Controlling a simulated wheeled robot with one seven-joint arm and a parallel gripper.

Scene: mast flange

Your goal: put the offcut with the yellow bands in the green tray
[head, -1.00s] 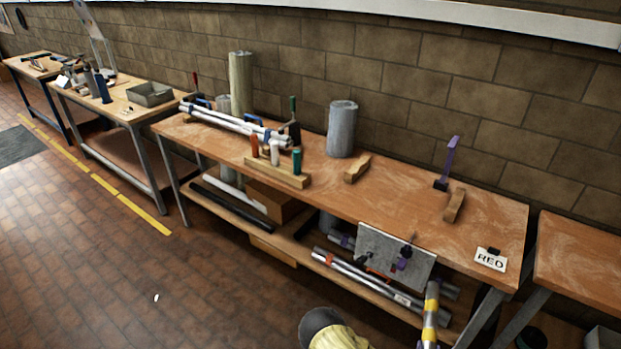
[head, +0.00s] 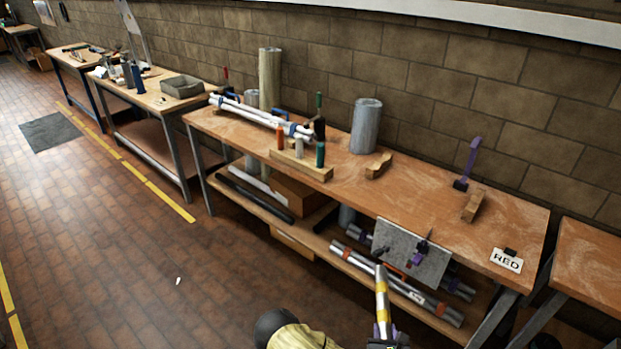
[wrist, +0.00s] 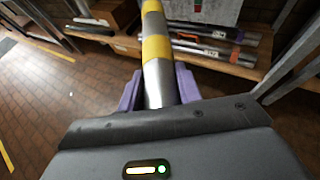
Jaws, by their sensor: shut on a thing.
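The offcut (head: 382,299) is a silver tube with yellow bands, near the bottom of the head view. My gripper (head: 385,338) is shut on its lower end and holds it tilted up, in front of the bench. In the wrist view the offcut (wrist: 156,50) stands between the purple fingers of my gripper (wrist: 159,88), and two yellow bands show. I cannot make out a green tray in any view.
A grey-green bin (head: 182,87) stands on a farther bench.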

